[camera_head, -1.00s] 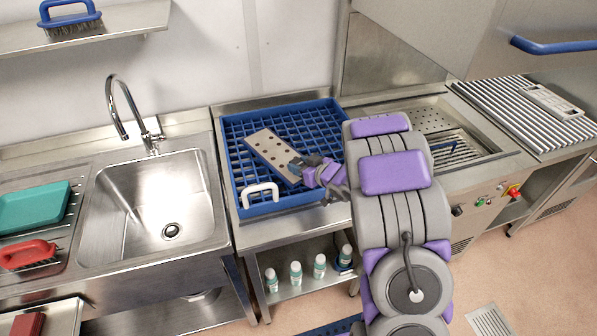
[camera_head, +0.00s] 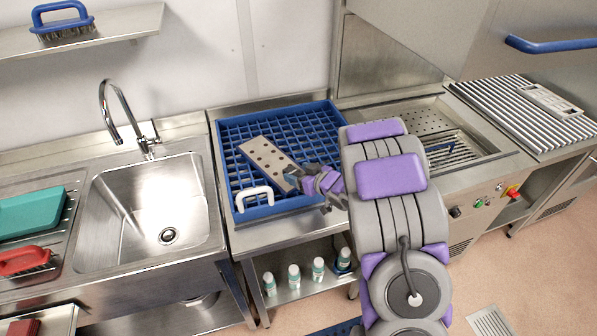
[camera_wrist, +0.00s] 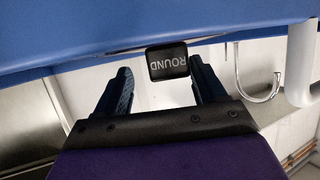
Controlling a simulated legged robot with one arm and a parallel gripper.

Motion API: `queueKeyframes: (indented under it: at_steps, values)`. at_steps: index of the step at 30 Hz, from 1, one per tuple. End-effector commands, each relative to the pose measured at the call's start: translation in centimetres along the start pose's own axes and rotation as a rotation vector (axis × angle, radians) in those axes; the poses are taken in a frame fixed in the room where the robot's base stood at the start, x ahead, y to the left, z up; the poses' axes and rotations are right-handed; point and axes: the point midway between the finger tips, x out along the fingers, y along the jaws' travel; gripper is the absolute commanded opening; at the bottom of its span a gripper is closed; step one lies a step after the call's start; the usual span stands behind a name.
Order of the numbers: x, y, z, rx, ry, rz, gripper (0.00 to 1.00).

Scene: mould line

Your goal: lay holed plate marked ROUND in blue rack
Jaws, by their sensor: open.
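The holed plate (camera_head: 265,158) is pale with several dark holes and lies at a slant in the blue rack (camera_head: 240,128). In the wrist view a black tag (camera_wrist: 168,62) marked ROUND sits between my fingertips, with the blue rack wall (camera_wrist: 80,45) behind it. My gripper (camera_head: 296,179) is at the plate's near right end. In the wrist view my gripper (camera_wrist: 160,85) is open, its two fingers apart on either side of the tag with gaps. My wrist partly hides the plate's near end, so I cannot tell whether that end lies flat.
A white handle (camera_head: 255,197) stands at the rack's front left. A sink (camera_head: 150,205) lies to the left, with a tap (camera_head: 125,115). A steel basin with a perforated panel (camera_head: 425,122) lies to the right. Several bottles (camera_head: 294,277) stand on the shelf below.

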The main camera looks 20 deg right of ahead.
Motion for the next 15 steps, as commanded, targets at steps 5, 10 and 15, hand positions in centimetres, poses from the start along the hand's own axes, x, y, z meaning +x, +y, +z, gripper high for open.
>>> queueKeyframes:
  at_steps: [5, 10, 15]
  values:
    - [-3.4, -0.1, -0.3, -0.002, -0.001, 0.004, 0.70]
    - [-7.0, 0.2, -0.2, 0.000, -0.002, 0.003, 0.70]
    - [-9.5, 0.4, -0.1, 0.003, 0.000, 0.001, 0.70]
